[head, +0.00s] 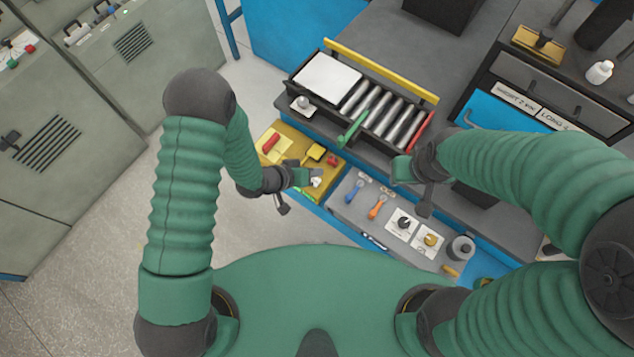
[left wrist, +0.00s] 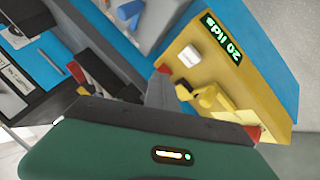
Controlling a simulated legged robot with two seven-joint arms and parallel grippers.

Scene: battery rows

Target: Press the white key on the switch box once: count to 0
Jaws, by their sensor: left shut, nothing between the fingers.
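The yellow switch box (head: 292,146) stands on the bench in the head view and fills the right of the left wrist view (left wrist: 222,65). In the head view the white key (head: 316,182) is small, right at my left gripper's tip. My left gripper (head: 308,178) is shut and empty; I cannot tell whether it touches the key. My right gripper (head: 402,168) is over the bench further right; its finger gap is unclear.
A roller tray (head: 318,108) stands behind. Grey cabinets (head: 100,75) stand at the left.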

